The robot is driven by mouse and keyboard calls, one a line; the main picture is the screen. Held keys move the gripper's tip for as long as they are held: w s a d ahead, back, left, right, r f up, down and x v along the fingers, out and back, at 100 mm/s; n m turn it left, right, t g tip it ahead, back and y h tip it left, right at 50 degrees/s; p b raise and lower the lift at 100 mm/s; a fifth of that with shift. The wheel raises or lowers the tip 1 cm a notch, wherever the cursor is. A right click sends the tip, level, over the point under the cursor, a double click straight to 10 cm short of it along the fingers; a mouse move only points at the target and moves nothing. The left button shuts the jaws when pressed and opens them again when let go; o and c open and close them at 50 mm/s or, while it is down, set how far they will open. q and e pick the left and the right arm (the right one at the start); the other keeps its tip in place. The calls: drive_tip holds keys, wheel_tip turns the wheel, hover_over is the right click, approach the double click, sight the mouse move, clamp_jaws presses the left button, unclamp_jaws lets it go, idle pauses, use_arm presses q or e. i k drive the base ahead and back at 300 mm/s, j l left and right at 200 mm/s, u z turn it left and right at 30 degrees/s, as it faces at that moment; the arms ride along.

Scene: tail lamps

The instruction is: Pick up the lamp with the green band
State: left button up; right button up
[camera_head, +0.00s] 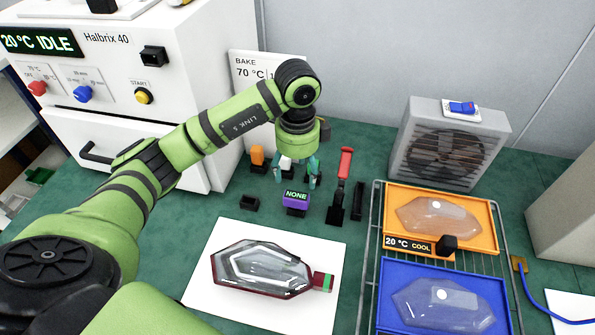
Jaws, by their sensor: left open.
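The lamp (258,268) lies flat on a white sheet (215,297) in the front middle. It has a clear lens, a dark red rim and a small red tab at its right end with a green band (327,283). My left gripper (297,177) points down over the back of the green bench, behind the lamp and well apart from it. Its fingers are spread, with small items close around and behind them; whether it touches any is unclear. My right gripper is not in view.
A purple device (296,202) reading NONE, an orange-topped item (257,156) and a red-handled tool (343,185) stand near the gripper. The oven (125,130) is left. A fan (440,150) stands behind a rack with orange (480,200) and blue (390,275) trays holding clear lenses.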

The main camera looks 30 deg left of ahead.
sight(266, 269)
drive_tip(key=u, duration=1.05)
